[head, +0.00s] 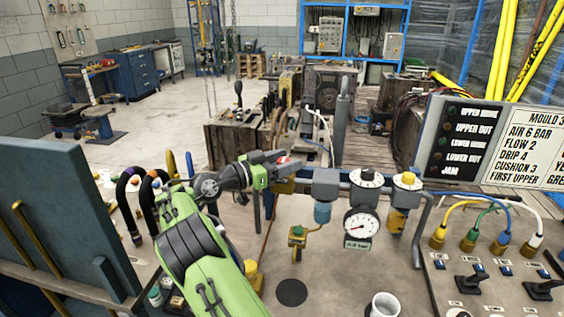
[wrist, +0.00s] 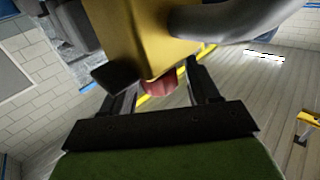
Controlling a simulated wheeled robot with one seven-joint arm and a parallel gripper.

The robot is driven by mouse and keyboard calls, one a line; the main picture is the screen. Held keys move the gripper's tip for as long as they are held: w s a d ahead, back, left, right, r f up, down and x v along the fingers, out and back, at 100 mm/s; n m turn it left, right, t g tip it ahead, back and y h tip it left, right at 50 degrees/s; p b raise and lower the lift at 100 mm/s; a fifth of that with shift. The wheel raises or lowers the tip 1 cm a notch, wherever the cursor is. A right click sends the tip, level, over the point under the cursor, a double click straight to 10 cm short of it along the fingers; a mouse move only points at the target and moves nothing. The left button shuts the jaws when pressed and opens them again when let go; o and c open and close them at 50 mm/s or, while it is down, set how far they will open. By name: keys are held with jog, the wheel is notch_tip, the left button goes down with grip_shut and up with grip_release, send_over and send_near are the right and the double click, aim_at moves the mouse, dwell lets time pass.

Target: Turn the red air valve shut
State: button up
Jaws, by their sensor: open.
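The red air valve handle (wrist: 166,85) shows in the wrist view as a small red piece under a yellow block (wrist: 150,40). In the head view a bit of red (head: 283,160) shows at my gripper's tip, with the yellow block (head: 284,186) just below, at the left end of the air line. My gripper (head: 278,163) is open. In the wrist view its two fingers (wrist: 158,80) stand either side of the red handle. I cannot tell whether they touch it. Most of the handle is hidden behind the block and fingers.
A white cup (head: 384,305) stands on the bench. A blue-grey panel (head: 55,220) stands at left.

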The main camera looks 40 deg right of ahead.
jog(key=w+a+p, duration=0.1)
jog(key=a+p, duration=0.1)
jog(key=a, duration=1)
jog(key=shift+w, duration=0.35)
jog(key=shift+d, duration=0.1)
jog(key=s+d+n+t+y, duration=0.1)
jog(key=s+d+n+y, duration=0.1)
jog(key=y, duration=0.1)
jog(key=s+d+n+y+p, duration=0.1)
jog(key=s+d+y, duration=0.1)
jog(key=shift+s+d+n+t+y, duration=0.3)
jog(key=shift+d+n+t+y, duration=0.05)
jog(key=shift+n+t+y, duration=0.05)
jog(key=s+a+n+t+y+p, duration=0.3)
jog(key=s+a+n+t+y, duration=0.3)
jog(key=s+a+n+y, duration=0.6)
jog(key=s+a+n, duration=0.3)
jog(key=s+a, duration=0.8)
jog(key=shift+s+n+p, duration=0.15)
jog(key=shift+n+p, duration=0.2)
jog(key=shift+n, duration=0.05)
jog(key=shift+f, duration=0.1)
